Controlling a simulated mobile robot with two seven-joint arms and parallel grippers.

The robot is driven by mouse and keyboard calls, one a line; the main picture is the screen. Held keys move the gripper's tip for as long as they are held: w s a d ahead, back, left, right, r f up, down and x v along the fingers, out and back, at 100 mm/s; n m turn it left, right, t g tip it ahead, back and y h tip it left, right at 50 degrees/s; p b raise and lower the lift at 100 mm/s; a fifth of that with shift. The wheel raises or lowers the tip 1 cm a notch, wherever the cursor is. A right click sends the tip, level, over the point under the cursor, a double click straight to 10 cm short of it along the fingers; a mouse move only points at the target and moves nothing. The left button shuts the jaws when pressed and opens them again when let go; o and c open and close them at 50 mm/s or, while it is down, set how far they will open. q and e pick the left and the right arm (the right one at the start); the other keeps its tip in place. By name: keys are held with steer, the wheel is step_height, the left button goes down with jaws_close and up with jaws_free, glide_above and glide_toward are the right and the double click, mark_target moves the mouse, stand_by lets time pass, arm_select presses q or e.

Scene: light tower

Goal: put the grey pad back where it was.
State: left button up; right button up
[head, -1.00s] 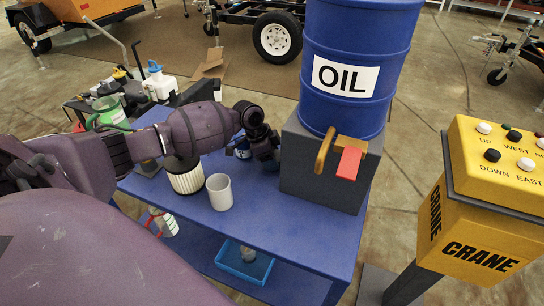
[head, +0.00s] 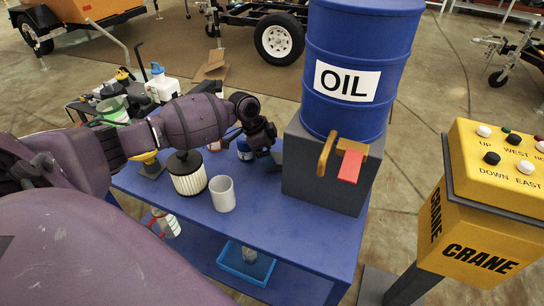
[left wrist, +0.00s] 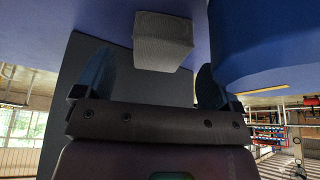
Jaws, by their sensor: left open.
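In the left wrist view a small grey block (left wrist: 163,42), which looks like the grey pad, sits against a blue surface at the top of the picture. My left gripper (left wrist: 155,72) is open, with one finger to each side of it. I cannot tell whether they touch it. In the head view my left gripper (head: 266,150) is low over the blue table (head: 285,235), just left of the dark grey box (head: 322,178) under the oil drum (head: 358,75). The pad is hidden there. My right gripper is not in view.
A white mug (head: 222,194) and a ribbed filter (head: 187,175) stand on the table near my left forearm. The table front is clear.

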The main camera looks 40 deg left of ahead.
arm_select(q)
steer(key=p+v, duration=0.1)
steer(key=v, duration=0.7)
steer(key=shift+r, duration=0.2)
